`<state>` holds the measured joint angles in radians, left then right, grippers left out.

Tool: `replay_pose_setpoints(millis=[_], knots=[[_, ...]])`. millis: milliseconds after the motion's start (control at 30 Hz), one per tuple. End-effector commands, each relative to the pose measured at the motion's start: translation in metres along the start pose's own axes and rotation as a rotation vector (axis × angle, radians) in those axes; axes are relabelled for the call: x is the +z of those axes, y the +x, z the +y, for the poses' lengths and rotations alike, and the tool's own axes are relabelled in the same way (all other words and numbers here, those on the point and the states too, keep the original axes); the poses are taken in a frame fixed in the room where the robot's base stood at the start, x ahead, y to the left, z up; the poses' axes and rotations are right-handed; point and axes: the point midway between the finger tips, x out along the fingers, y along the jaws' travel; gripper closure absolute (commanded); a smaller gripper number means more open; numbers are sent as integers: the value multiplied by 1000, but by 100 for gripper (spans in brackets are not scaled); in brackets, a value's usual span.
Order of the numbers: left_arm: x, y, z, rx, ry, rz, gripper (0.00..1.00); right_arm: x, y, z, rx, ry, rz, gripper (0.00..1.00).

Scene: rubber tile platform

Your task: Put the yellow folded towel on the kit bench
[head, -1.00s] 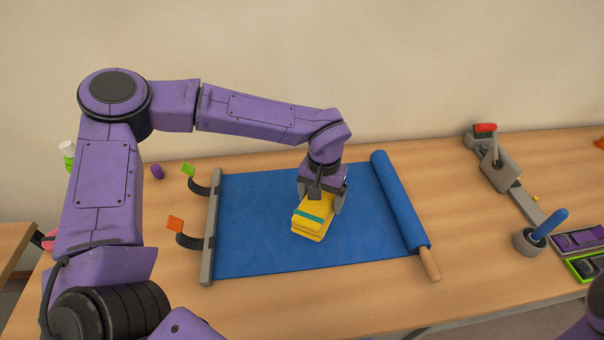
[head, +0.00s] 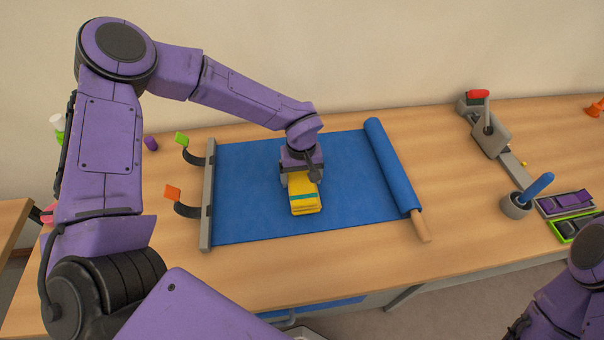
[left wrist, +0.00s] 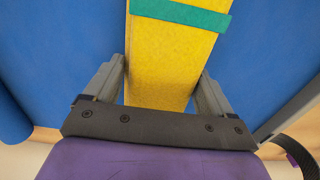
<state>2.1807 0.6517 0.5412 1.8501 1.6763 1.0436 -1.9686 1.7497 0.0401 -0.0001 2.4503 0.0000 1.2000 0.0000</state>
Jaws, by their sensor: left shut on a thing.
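The yellow folded towel (head: 304,203) with a green band is over the blue mat (head: 350,190) on the wooden bench (head: 270,265). My left gripper (head: 302,184) is shut on the far end of the towel. In the left wrist view, the fingers (left wrist: 160,88) lie on both sides of the towel (left wrist: 165,60), with the blue mat beneath. I cannot tell whether the towel touches the mat. My right arm shows at the bottom right of the head view, but its gripper is out of frame.
The mat's rolled edge (head: 392,165) lies right, and a grey bar (head: 207,200) with orange and green tabs lies left. Farther right are a grey clamp tool (head: 488,128), a cup with a blue handle (head: 517,205) and small trays (head: 566,202). Bare wood lies in front of the mat.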

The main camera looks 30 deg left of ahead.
Motion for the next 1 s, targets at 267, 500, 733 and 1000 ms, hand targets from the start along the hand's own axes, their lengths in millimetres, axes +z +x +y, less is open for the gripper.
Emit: replay_pose_setpoints(millis=[267,500,733,1000], knots=[[0,1,0,1,1,1,51,0,0,0,-1,0,1,57],[0,4,0,1,1,1,51,0,1,0,0,0,1,57],[0,8,0,1,1,0,51,1,3,0,0,0,1,57],[0,7,0,1,1,0,0,0,2,0,0,0,1,57]])
